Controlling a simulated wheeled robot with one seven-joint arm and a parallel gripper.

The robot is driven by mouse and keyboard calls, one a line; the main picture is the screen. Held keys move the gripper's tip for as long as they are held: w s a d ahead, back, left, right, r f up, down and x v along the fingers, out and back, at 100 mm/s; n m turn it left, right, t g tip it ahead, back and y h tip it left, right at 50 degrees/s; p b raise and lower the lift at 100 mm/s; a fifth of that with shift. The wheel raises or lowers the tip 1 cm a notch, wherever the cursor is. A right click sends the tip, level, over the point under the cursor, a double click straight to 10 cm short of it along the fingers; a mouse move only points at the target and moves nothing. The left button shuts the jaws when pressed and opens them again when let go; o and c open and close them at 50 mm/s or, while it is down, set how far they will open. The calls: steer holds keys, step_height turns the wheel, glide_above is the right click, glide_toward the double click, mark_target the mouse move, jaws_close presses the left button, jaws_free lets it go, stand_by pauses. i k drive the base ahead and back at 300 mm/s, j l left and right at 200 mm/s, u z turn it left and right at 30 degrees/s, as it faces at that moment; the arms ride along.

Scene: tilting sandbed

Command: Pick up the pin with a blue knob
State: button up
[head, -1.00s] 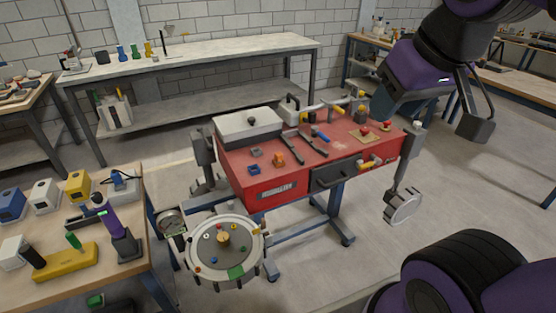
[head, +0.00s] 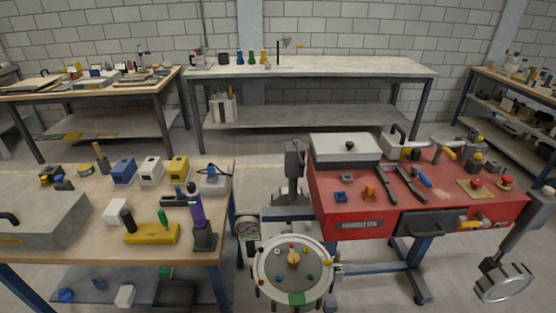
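No pin with a blue knob can be made out for certain at this size. A small blue-ended piece (head: 424,177) lies on the red machine top (head: 395,204), right of two dark bars. A small blue spot (head: 281,277) shows on the round disc (head: 262,270) in front of the machine, too small to identify. A blue square piece (head: 341,196) sits at the left of the red top. My gripper and arm are out of view.
The left table (head: 90,245) holds a yellow block (head: 152,234), a purple-handled tool (head: 197,212) and a grey case (head: 42,220). A handwheel (head: 503,284) hangs at the right of the machine. A long bench (head: 310,66) stands behind, with open floor before it.

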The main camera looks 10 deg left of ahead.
mark_target(59, 178)
steer(key=u, duration=2)
steer(key=i+j+z, duration=0.1)
steer(key=i+j, duration=0.7)
steer(key=i+j+z, duration=0.1)
steer(key=i+j, duration=0.8)
steer(key=i+j+z, duration=0.1)
steer(key=i+j, duration=0.7)
steer(key=j, duration=0.15)
